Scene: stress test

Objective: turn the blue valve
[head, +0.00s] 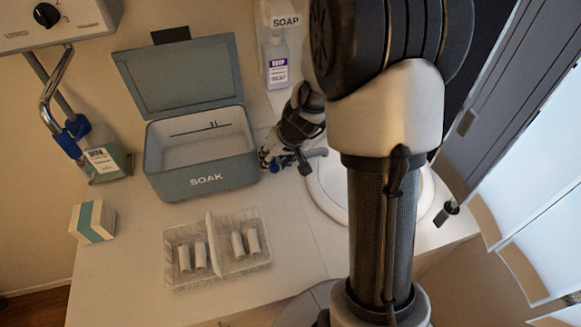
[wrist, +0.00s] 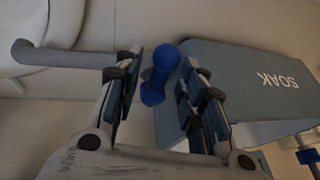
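A blue valve handle (wrist: 158,76) with a rounded knob shows in the wrist view, between the tips of my gripper (wrist: 160,82). The two fingers are spread on either side of it, with a visible gap on both sides. In the head view my gripper (head: 270,160) is at the right front corner of the SOAK box, beside the sink tap. Only a small bit of blue (head: 275,168) shows there; my gripper hides most of the handle.
The open SOAK box (head: 205,181) stands close to my gripper. A grey spout (wrist: 60,60) reaches over the white sink (head: 322,208). A soap bottle (head: 277,68) stands behind. A wire rack (head: 190,280) with several white cylinders and a small box (head: 92,222) are in front.

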